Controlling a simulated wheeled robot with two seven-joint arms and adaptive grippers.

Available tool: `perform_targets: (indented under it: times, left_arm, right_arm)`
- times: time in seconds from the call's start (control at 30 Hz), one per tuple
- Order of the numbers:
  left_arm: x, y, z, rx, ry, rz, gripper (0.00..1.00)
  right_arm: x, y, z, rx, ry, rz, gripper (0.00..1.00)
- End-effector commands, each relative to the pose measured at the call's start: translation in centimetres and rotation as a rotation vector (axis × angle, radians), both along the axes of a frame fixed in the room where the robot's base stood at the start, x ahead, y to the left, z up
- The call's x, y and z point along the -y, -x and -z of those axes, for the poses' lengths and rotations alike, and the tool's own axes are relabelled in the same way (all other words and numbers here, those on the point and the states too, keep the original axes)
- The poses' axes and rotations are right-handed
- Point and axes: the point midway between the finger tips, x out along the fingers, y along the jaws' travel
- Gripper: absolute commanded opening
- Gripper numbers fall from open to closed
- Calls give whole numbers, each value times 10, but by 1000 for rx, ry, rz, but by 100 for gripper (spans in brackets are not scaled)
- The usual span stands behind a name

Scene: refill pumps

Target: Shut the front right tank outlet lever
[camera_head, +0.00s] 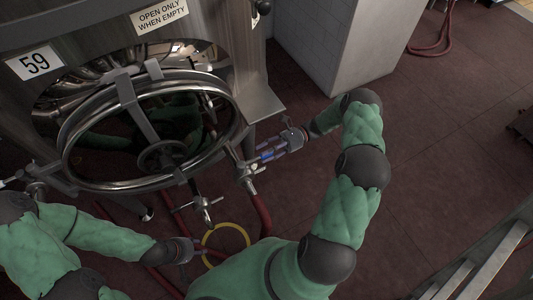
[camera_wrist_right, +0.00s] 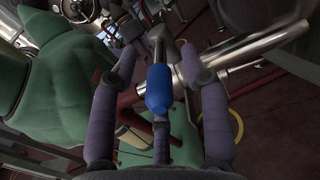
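The outlet lever has a blue grip (camera_head: 266,155) on a short metal stem, beside the steel outlet valve (camera_head: 247,174) at the tank's front right. In the right wrist view the blue grip (camera_wrist_right: 159,90) lies between the spread fingers of my right gripper (camera_wrist_right: 160,85), with gaps visible at both sides. My right gripper (camera_head: 274,150) is open around the lever in the head view. My left gripper (camera_head: 198,246) is low in front of the tank, near a yellow ring; its fingers are too small to read.
A second valve (camera_head: 205,207) sits left of the outlet. Red hoses (camera_head: 262,212) and a yellow ring (camera_head: 245,236) are below.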

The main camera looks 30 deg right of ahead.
Motion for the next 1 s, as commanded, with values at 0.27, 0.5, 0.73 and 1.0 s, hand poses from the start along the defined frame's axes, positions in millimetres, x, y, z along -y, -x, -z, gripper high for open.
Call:
perform_targets:
  times: [0.27,0.5,0.73,1.0]
  left_arm:
    - [0,0,1,0,0,0,40]
    - [0,0,1,0,0,0,40]
    - [0,0,1,0,0,0,40]
    - [0,0,1,0,0,0,40]
  right_arm:
    - [0,2,3,-6,-1,-2,47]
    - [28,3,4,-5,1,1,47]
    - [74,5,4,-5,0,0,47]
    - [111,6,3,-5,-1,-1,47]
